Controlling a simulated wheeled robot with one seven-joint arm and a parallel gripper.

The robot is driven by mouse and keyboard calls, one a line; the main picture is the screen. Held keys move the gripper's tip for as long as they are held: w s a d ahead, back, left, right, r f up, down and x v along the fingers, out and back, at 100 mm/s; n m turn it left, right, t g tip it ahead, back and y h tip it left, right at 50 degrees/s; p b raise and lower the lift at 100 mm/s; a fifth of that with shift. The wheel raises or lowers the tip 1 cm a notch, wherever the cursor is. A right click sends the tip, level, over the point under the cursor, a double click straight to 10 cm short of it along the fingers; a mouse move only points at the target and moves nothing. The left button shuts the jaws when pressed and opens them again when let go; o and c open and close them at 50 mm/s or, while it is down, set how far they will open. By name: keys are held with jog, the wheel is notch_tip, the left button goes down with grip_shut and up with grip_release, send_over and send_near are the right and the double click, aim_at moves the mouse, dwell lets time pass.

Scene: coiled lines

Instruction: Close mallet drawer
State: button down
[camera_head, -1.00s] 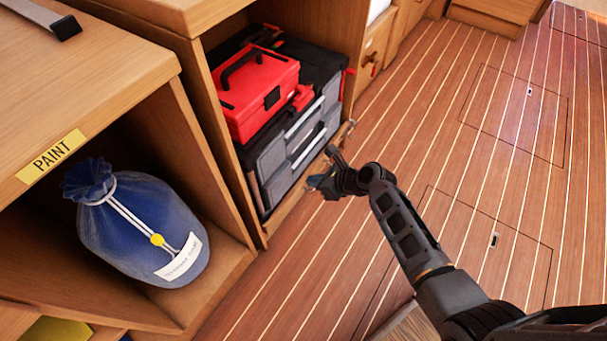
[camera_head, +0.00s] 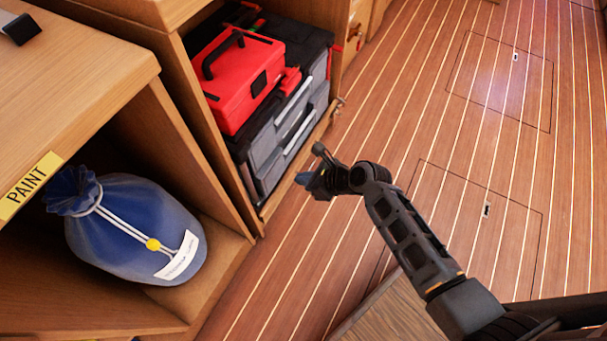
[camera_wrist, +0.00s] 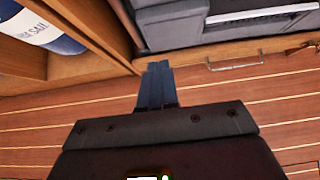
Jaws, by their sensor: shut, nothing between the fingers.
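No label reading mallet shows, so I cannot tell for sure which front is the mallet drawer. A low wooden front with a metal bar handle (camera_wrist: 236,63) runs along the floor under the grey toolbox in the wrist view. In the head view the wooden strip below the toolbox (camera_head: 276,192) is partly visible. I cannot tell how far any drawer stands out. My gripper (camera_head: 304,180) is shut and empty, just in front of the cabinet's lower edge. In the wrist view its blue fingertips (camera_wrist: 158,70) point at the cabinet base, left of the handle.
A red toolbox (camera_head: 238,85) sits on a black and grey toolbox (camera_head: 270,150) inside the cabinet. A blue drawstring bag (camera_head: 135,225) lies in the cubby under the PAINT label (camera_head: 29,184). The plank floor (camera_head: 440,110) to the right is clear.

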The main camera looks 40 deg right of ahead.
aim_at(268, 173)
jog(key=w+a+f+b, duration=0.1)
jog(key=w, duration=0.1)
jog(key=w+a+f+b, duration=0.1)
jog(key=w+f, duration=0.1)
jog(key=w, duration=0.1)
jog(key=w+a+f+b, duration=0.1)
jog(key=w, duration=0.2)
jog(key=shift+w+f+b, duration=0.2)
jog(key=shift+f+b, duration=0.1)
jog(key=shift+f, duration=0.1)
jog(key=shift+a, duration=0.1)
jog(key=shift+w, duration=0.1)
